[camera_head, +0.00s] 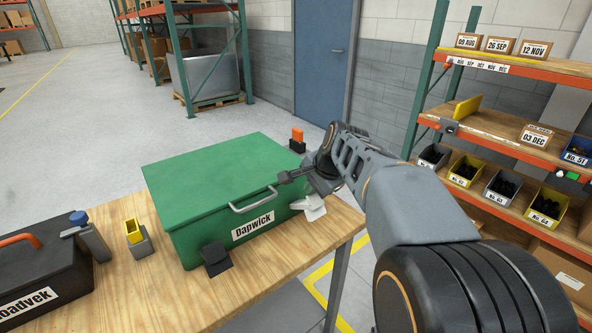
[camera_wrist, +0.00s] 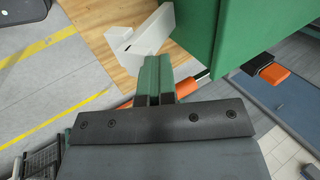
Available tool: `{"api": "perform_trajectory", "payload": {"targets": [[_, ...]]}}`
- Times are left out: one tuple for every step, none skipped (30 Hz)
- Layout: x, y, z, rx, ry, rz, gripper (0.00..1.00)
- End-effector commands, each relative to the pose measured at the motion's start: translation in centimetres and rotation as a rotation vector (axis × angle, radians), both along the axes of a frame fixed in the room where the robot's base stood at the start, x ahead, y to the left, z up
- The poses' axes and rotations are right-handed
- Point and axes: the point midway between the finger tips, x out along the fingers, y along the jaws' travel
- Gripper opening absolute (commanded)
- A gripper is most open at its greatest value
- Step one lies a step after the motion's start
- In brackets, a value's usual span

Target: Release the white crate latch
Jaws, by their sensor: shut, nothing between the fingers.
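The white latch (camera_head: 313,208) is at the right end of the green crate (camera_head: 215,180) labelled Dapwick, low by the table top. In the wrist view the white latch (camera_wrist: 145,42) has an upright plate with a dark slot and a block beside the green wall (camera_wrist: 235,30). My gripper (camera_head: 286,177) is over the crate's right front part, above the latch in the head view. In the wrist view my gripper (camera_wrist: 153,62) has its fingers together and empty, with the tips just below the latch in the picture. I cannot tell whether they touch it.
A black latch (camera_head: 215,258) and an orange latch (camera_head: 298,140) are at other sides of the crate. A silver handle (camera_head: 253,200) is on its front. A black toolbox (camera_head: 40,275) stands left on the wooden table (camera_head: 270,275). Bin shelves (camera_head: 500,140) stand right.

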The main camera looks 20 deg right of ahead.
Motion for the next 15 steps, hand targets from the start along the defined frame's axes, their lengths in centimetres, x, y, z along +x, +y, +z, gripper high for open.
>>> {"api": "perform_trajectory", "payload": {"targets": [[0.2, 0.1, 1.0, 0.0, 0.001, 0.001, 0.0], [0.4, 0.2, 1.4, 0.0, 0.0, 0.001, 0.0], [0.7, 0.2, 2.0, 0.0, -0.002, 0.001, 0.0], [0.9, 0.3, 2.6, 0.0, -0.003, 0.0, 0.0], [1.1, 0.4, 3.1, 0.0, -0.004, 0.0, 0.0], [1.4, 0.5, 3.8, -0.001, -0.007, 0.001, 0.0], [1.5, 0.6, 4.2, -0.001, -0.009, 0.0, 0.0], [1.0, 0.3, 4.3, -0.003, -0.012, -0.002, 0.0], [0.5, 0.2, 4.9, -0.004, -0.013, -0.004, 0.0], [0.1, 0.0, 5.4, -0.003, -0.014, -0.005, 0.0], [-0.3, 0.0, 5.9, -0.002, -0.014, -0.006, 0.0], [-0.7, -0.2, 6.6, -0.003, -0.014, -0.005, 0.0], [-1.0, -0.2, 7.1, -0.003, -0.014, -0.005, 0.0], [-1.3, -0.3, 7.5, -0.004, -0.015, -0.005, 0.0], [-1.7, -0.4, 8.1, -0.003, -0.013, -0.006, 0.0]]}}
